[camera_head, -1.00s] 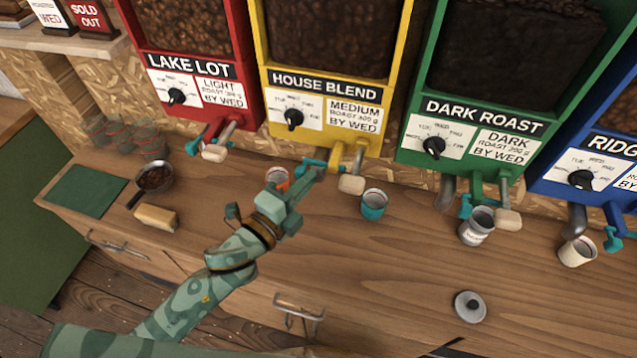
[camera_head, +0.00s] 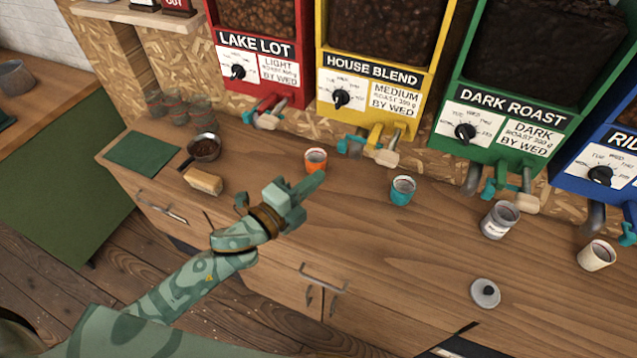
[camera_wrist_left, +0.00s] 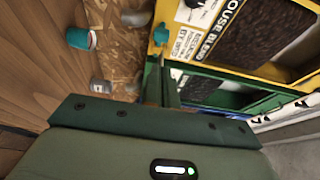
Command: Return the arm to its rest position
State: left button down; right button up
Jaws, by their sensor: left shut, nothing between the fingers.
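My left arm comes in from the lower left in the head view. Its gripper (camera_head: 311,187) is shut and empty, held over the wooden counter (camera_head: 390,248) in front of the orange cup (camera_head: 315,160). The teal cup (camera_head: 402,190) stands to the right of the gripper, apart from it. In the left wrist view the shut fingers (camera_wrist_left: 168,72) point toward the yellow House Blend dispenser (camera_wrist_left: 240,30), and the teal cup (camera_wrist_left: 82,39) shows at the upper left. My right gripper is in neither view.
Red (camera_head: 258,50), yellow (camera_head: 372,70) and green (camera_head: 510,80) dispensers line the back. A grey canister (camera_head: 499,220), a cream cup (camera_head: 596,255) and a round lid (camera_head: 485,293) are on the right. A dark pan (camera_head: 204,148), a brush-like block (camera_head: 203,181) and a green mat (camera_head: 143,154) are on the left.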

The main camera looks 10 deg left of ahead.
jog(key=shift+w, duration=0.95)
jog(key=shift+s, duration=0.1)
